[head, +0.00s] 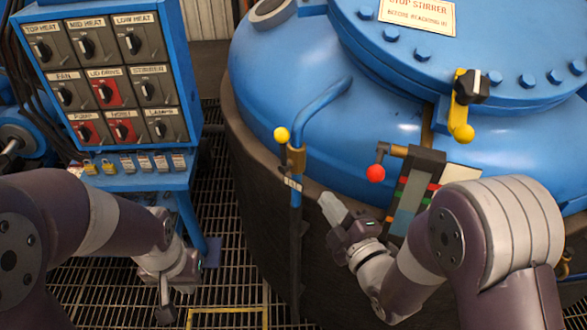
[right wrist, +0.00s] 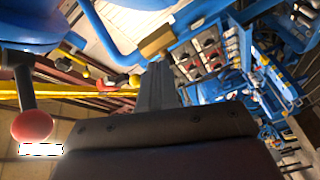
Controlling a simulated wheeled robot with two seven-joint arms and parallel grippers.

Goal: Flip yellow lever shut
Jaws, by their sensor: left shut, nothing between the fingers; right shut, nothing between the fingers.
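A yellow ball knob (head: 282,134) sits on a short lever at a brass valve (head: 296,158) on a blue pipe, left of the big blue vessel. My right gripper (head: 325,200) is shut and empty, below and right of the brass valve, apart from the yellow knob. In the right wrist view its fingers (right wrist: 158,75) point toward the brass block (right wrist: 155,42). My left gripper (head: 166,312) is shut and empty, pointing down at lower left.
A red ball lever (head: 376,173) stands just right of my right gripper, beside a small panel (head: 410,190). It also shows large in the right wrist view (right wrist: 32,125). A blue switch cabinet (head: 105,75) is at the left. Grating floor (head: 240,270) lies between.

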